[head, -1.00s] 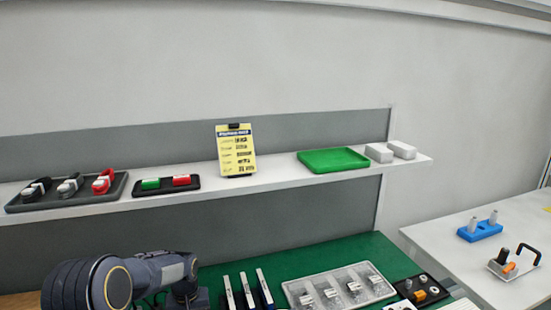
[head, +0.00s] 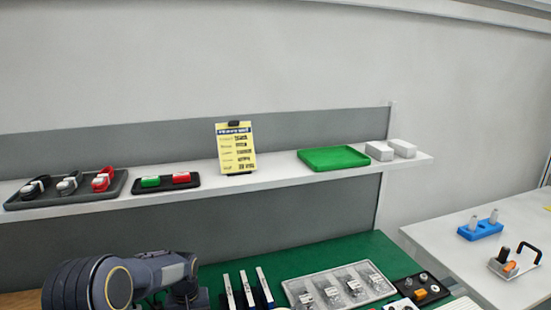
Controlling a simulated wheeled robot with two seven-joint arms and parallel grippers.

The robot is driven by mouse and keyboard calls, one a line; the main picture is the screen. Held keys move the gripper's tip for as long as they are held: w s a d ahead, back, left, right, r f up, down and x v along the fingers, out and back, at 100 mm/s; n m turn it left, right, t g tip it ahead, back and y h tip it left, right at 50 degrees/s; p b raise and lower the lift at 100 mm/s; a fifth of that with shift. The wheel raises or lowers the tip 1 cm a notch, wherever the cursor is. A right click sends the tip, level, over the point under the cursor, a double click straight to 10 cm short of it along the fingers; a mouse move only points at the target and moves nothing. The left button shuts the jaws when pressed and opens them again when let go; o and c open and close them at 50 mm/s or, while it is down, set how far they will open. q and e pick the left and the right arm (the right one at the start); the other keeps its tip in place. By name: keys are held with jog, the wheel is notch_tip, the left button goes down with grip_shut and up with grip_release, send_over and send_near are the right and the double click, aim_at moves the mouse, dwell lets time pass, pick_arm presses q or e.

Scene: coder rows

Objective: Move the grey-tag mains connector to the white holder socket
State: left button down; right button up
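Three cabled connectors lie in a dark grey tray (head: 122,180) at the left end of the shelf. One is black (head: 33,187), the middle one looks grey (head: 68,184), and one is red (head: 102,180). Their tags are too small to read; the middle one appears to be the grey-tag connector. I cannot make out a white holder socket for certain. Two white blocks (head: 379,151) sit at the shelf's right end. Part of my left arm shows at the lower left, but its gripper is not visible. My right arm and gripper are out of the picture.
The shelf also holds a black tray with green and red pieces (head: 165,181), a yellow sign (head: 237,149) and a green tray (head: 334,158). A clear compartment box (head: 340,290) lies on the green mat. A blue holder (head: 480,229) stands on the right table.

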pick_arm(q)
jog(key=shift+f, duration=0.3)
dwell(0.7)
jog(key=c, duration=1.1)
grip_release()
